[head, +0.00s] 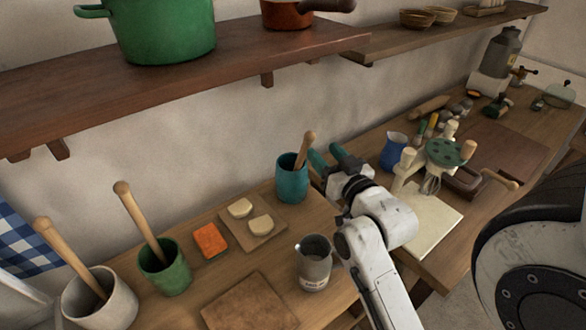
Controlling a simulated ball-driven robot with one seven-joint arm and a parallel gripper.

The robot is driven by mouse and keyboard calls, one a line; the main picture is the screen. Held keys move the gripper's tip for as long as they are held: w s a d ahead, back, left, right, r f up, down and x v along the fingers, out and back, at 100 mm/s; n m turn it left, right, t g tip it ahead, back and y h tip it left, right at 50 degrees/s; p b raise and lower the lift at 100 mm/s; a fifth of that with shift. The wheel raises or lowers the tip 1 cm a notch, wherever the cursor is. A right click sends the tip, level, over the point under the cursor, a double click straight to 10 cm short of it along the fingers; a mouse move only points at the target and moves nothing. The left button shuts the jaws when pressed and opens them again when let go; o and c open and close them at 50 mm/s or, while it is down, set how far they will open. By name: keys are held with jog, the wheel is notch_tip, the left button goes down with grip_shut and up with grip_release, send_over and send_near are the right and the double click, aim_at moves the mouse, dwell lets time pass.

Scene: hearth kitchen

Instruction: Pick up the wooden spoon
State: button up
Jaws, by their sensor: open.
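Three wooden handles stand in containers, and I cannot tell which is the wooden spoon, as their lower ends are hidden. One handle (305,150) leans right in a teal cup (291,182). Another handle (138,215) leans left in a green cup (163,267). A third handle (66,252) leans left in a pale crock (105,305). My gripper (326,153) is open, with dark green fingers just right of the teal cup and its handle. No object shows between the fingers. Whether the nearer finger touches the cup is unclear.
Bread slices lie on a small board (252,236) beside an orange block (210,241). A grey metal jug (314,262) stands left of my forearm. A blue jug (392,151) and a white stand (408,172) are to the right. A shelf (180,78) overhangs the counter.

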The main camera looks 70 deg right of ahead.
aim_at(303, 148)
notch_tip(303, 148, down, 6)
jog(key=b, duration=0.5)
jog(key=x, duration=0.3)
jog(key=p+x, duration=0.1)
jog(key=x, duration=0.3)
jog(key=p+x, duration=0.1)
jog(key=x, duration=0.2)
jog(key=shift+w+d+r, duration=0.15)
jog(key=shift+w+r, duration=0.1)
jog(key=shift+r, duration=0.05)
jog(key=shift+w+d+f+p, duration=0.15)
jog(key=shift+w+d+p, duration=0.2)
jog(key=shift+w+d, duration=0.1)
jog(key=shift+a, duration=0.1)
jog(key=shift+c, duration=0.3)
grip_shut()
